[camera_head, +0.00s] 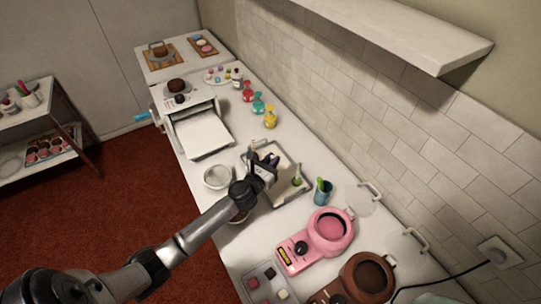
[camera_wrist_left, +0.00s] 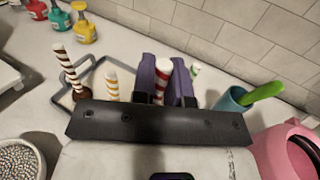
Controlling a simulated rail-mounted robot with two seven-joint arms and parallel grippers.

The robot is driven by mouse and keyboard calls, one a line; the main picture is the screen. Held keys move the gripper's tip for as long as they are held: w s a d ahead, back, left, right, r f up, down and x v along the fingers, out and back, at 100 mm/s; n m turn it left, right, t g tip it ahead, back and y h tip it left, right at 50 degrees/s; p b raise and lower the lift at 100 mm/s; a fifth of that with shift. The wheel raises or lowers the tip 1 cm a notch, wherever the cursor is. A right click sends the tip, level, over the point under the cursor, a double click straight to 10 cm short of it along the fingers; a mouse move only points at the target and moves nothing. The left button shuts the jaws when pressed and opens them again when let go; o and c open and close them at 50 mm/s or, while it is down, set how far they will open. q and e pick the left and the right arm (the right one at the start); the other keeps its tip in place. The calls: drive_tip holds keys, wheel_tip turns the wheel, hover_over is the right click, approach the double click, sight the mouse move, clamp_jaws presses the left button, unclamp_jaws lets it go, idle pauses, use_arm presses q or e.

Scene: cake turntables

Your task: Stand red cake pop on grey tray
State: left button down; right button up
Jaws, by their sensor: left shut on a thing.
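My left gripper (camera_head: 266,163) is over the grey tray (camera_head: 275,206) in the head view. In the left wrist view its purple fingers (camera_wrist_left: 164,82) are shut on the red-and-white striped stick of the red cake pop (camera_wrist_left: 163,76). The stick points up; its cake end is hidden behind the gripper's black body, so I cannot tell whether it touches the tray. The tray's rim (camera_wrist_left: 64,100) shows on the left of the wrist view. My right gripper is not in view.
A brown-striped pop (camera_wrist_left: 64,70) and an orange-striped stick (camera_wrist_left: 111,86) stand left of the fingers. A green pop (camera_head: 297,181) stands on the tray's right part. A bowl (camera_head: 217,177), a teal cup (camera_head: 322,191) and a pink machine (camera_head: 318,240) surround the tray.

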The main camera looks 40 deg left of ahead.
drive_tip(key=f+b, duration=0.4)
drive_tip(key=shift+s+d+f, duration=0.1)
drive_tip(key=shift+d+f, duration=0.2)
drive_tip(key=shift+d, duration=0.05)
use_arm(q)
drive_tip(key=shift+d+f+m+h+b, duration=0.25)
drive_tip(key=shift+d+f+h, duration=0.25)
drive_tip(key=shift+f, duration=0.3)
drive_tip(key=shift+d+f+m+h+b, duration=0.3)
drive_tip(key=shift+d+f+h, duration=0.15)
drive_tip(key=shift+f, duration=0.35)
drive_tip(key=shift+d+f+m+h+b, duration=0.25)
drive_tip(key=shift+d+f+h, duration=0.25)
drive_tip(key=shift+f, duration=0.3)
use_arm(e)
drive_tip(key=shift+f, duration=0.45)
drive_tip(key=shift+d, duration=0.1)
use_arm(q)
drive_tip(key=shift+f, duration=0.2)
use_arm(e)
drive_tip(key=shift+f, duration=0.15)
use_arm(q)
drive_tip(key=shift+f+b, duration=0.35)
drive_tip(key=shift+f, duration=0.1)
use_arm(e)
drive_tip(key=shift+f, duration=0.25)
use_arm(q)
drive_tip(key=c, duration=1.1)
unclamp_jaws()
drive_tip(key=shift+o, duration=0.2)
